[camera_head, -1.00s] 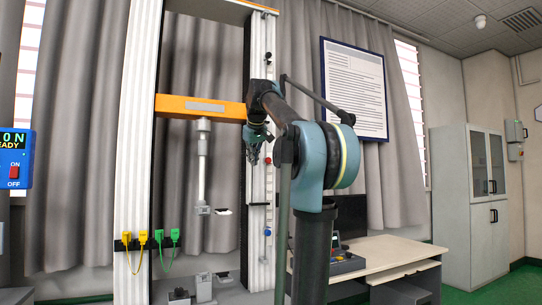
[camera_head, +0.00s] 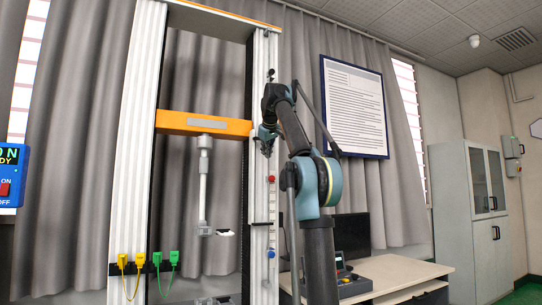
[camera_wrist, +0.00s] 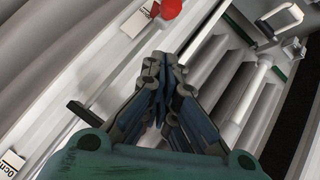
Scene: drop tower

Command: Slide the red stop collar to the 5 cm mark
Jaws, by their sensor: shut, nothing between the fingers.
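The red stop collar (camera_head: 271,179) sits on the slim rod along the front of the tower's right column. It also shows as a red knob at the top edge of the wrist view (camera_wrist: 170,8). My gripper (camera_head: 266,148) is above the collar in the head view, beside the column. In the wrist view my gripper (camera_wrist: 160,62) has its fingers closed together and empty, apart from the red collar.
The orange crosshead (camera_head: 203,124) spans the two columns. A blue collar (camera_head: 271,253) sits lower on the same rod. Yellow and green plugs (camera_head: 140,260) are at the left column. A desk (camera_head: 395,275) stands to the right.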

